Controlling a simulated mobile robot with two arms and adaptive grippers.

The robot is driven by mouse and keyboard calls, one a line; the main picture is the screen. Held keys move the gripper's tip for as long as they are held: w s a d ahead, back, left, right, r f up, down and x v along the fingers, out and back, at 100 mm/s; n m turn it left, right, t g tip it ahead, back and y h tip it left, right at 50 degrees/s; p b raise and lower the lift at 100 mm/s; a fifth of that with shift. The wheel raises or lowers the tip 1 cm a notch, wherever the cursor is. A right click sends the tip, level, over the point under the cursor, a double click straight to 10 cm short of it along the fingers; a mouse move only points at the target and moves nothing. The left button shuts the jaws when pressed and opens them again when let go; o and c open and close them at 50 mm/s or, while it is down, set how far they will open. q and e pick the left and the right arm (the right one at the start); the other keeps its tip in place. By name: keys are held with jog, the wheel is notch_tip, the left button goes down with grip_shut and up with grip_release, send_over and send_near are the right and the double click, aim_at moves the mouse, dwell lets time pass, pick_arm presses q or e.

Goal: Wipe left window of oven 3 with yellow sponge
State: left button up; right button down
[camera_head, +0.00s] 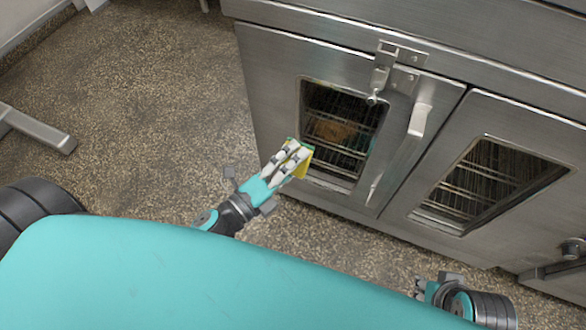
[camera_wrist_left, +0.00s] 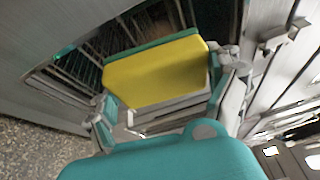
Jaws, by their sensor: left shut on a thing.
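My left gripper (camera_head: 292,158) is shut on the yellow sponge (camera_head: 303,168), which has a green backing. In the left wrist view the sponge (camera_wrist_left: 155,72) spans between the fingers, in front of the dark window with racks behind it. In the head view the sponge is at the lower left corner of the oven's left window (camera_head: 350,112). I cannot tell whether it touches the glass. A brownish patch (camera_head: 333,131) shows in that window; whether it is on the glass or inside is unclear. My right gripper (camera_head: 428,289) is mostly hidden at the bottom; its fingers are unclear.
The steel oven has a vertical door handle (camera_head: 405,145) and a latch (camera_head: 385,70) right of the left window. A right door window (camera_head: 485,180) is beside it. The speckled floor (camera_head: 160,90) left of the oven is clear.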

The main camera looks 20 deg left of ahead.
aim_at(363, 138)
pick_arm(q)
jog(key=shift+w, duration=0.45)
jog(key=shift+w+d+p, duration=0.15)
jog(key=shift+w+p, duration=0.4)
jog(key=shift+w, duration=2)
pick_arm(e)
jog(key=shift+r, duration=0.6)
pick_arm(q)
jog(key=shift+w, duration=0.7)
pick_arm(e)
jog(key=shift+r, duration=0.15)
pick_arm(q)
jog(key=shift+d, duration=0.1)
jog(key=shift+s+d+p, duration=0.15)
jog(key=shift+d+p, duration=0.15)
jog(key=shift+d, duration=4.95)
pick_arm(e)
jog(key=shift+w+r, duration=0.1)
jog(key=shift+r, duration=0.15)
pick_arm(q)
jog(key=shift+w+r+p, duration=0.3)
jog(key=shift+r+p, duration=0.4)
jog(key=shift+r, duration=0.15)
pick_arm(e)
jog(key=shift+s+x, duration=0.15)
jog(key=shift+x, duration=1.25)
jog(key=shift+s+x, duration=0.1)
jog(key=shift+x, duration=1.3)
